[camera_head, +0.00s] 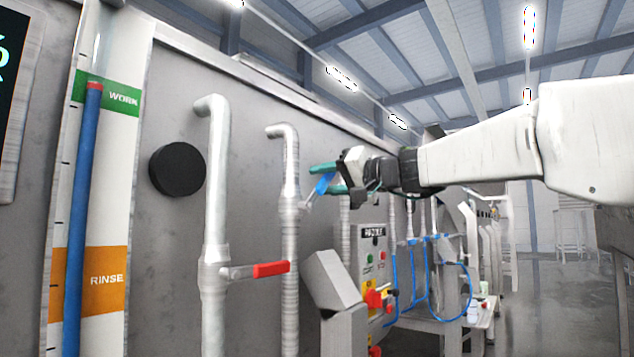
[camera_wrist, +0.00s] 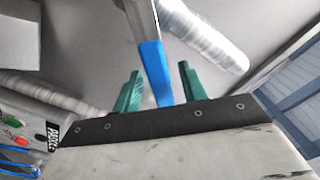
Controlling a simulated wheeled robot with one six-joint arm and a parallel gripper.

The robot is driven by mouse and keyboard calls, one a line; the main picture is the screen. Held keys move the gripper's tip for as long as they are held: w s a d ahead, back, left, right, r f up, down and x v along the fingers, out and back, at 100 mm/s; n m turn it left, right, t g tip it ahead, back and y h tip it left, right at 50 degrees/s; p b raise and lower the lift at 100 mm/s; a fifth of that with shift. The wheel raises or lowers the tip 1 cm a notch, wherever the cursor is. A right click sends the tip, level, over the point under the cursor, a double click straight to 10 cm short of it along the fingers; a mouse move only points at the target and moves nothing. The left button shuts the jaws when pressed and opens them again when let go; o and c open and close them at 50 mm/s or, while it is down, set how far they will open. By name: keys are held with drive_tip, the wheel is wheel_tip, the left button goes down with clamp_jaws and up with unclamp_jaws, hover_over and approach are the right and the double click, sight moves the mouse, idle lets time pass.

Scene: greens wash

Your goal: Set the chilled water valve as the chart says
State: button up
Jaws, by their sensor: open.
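The blue-handled valve lever (camera_head: 323,184) sits on the second pipe (camera_head: 290,240) in the head view and slants up to the right. It also shows in the wrist view as a blue grip (camera_wrist: 154,70) on a grey metal stem. My gripper (camera_head: 319,178) is open, its teal fingers on either side of the blue grip. In the wrist view my gripper (camera_wrist: 159,72) has gaps on both sides of the grip. A level board (camera_head: 108,210) at the left has a green WORK band and an orange RINSE band; its blue column (camera_head: 80,200) reaches the green band.
A red-handled lever (camera_head: 270,269) points right from the nearer pipe (camera_head: 216,180), roughly level. A black round knob (camera_head: 177,169) is on the grey wall panel. A control box (camera_head: 372,260) with buttons stands beyond the pipes. A dark screen (camera_head: 10,60) is cut off at the left edge.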

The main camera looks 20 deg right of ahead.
drive_tip(key=shift+x, duration=1.2)
clamp_jaws()
